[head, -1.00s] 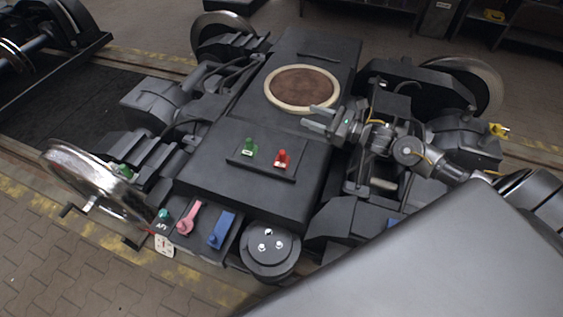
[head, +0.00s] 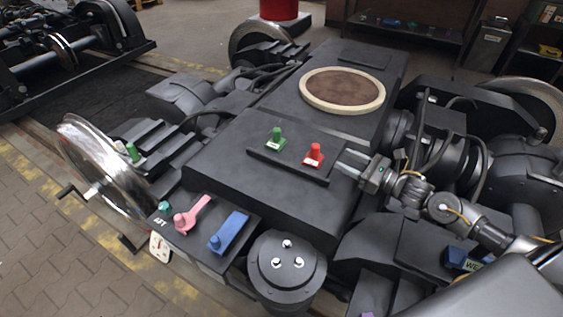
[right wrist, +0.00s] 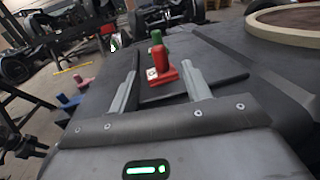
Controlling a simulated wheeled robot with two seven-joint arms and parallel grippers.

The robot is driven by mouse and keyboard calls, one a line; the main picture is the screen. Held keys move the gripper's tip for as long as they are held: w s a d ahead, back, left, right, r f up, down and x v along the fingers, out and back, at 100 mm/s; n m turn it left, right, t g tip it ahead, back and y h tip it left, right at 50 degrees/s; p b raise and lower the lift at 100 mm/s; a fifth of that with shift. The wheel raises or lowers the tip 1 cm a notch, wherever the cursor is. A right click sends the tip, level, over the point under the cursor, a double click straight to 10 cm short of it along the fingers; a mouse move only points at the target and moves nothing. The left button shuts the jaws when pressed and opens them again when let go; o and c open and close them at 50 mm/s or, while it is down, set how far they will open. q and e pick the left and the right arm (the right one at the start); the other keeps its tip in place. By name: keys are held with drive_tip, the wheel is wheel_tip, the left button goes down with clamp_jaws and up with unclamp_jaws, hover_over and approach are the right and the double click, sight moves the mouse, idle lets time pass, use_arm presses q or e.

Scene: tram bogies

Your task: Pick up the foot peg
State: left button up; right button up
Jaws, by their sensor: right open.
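I cannot tell which piece is called the foot peg. A red peg (head: 314,155) and a green peg (head: 275,139) stand upright on a dark strip on the bogie's top. Another green peg (head: 132,152) is by the steps at the left wheel. My right gripper (head: 345,162) is open and empty, just right of the red peg. In the right wrist view, the red peg (right wrist: 161,67) shows beyond and between the open fingers (right wrist: 162,62), with the green peg (right wrist: 156,38) behind it. My left gripper is out of view.
A pink lever piece (head: 191,216) and a blue block (head: 229,232) lie on the bogie's front ledge, beside a black round canister (head: 287,270). A brown round pad (head: 342,90) with a pale rim lies behind. The bogie's top around the strip is clear.

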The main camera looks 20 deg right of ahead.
sight(316, 145)
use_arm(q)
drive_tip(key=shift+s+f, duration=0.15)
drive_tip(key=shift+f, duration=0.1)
use_arm(e)
drive_tip(key=shift+x, duration=3)
drive_tip(key=p+x, duration=0.1)
drive_tip(key=x, duration=0.4)
drive_tip(key=shift+s+a, duration=0.15)
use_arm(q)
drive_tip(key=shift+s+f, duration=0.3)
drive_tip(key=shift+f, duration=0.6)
use_arm(e)
drive_tip(key=shift+c, duration=0.2)
drive_tip(key=c, duration=1)
